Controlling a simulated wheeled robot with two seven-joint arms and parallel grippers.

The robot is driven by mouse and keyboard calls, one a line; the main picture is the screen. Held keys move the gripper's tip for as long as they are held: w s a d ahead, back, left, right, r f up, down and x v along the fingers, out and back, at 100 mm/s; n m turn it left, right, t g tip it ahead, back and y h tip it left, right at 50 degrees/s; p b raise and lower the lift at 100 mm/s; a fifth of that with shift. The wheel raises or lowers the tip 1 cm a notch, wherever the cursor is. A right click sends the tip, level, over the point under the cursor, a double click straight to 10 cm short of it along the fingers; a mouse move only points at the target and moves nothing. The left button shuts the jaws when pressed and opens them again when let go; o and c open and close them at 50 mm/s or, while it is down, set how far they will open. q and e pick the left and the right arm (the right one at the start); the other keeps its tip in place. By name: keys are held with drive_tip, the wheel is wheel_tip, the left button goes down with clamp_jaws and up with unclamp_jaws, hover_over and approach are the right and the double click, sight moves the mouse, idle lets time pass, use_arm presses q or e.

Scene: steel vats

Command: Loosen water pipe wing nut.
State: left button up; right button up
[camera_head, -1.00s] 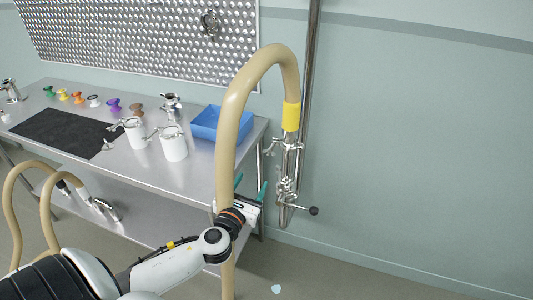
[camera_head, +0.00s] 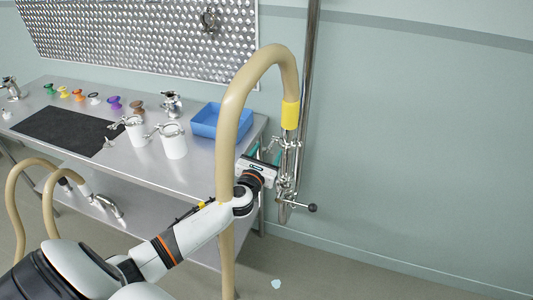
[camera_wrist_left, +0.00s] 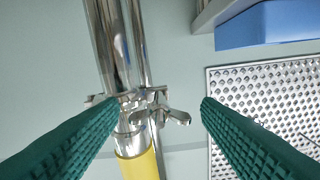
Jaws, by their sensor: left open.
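The steel water pipe (camera_head: 290,165) runs down the wall, joined to a tan hose (camera_head: 232,115) with a yellow sleeve (camera_head: 291,115). In the left wrist view, a clamp (camera_wrist_left: 135,99) surrounds the pipe by the yellow sleeve (camera_wrist_left: 140,166), and its wing nut (camera_wrist_left: 178,118) sticks out to the right. In the left wrist view the wing nut lies between the fingers, apart from both. My right gripper is not in view.
A steel table (camera_head: 183,178) stands left of the pipe, with a blue bin (camera_head: 212,118), white canisters (camera_head: 173,147), a black mat (camera_head: 65,130) and small coloured parts. The wall right of the pipe is clear.

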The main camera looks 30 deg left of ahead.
use_arm(q)
drive_tip(key=c, duration=1)
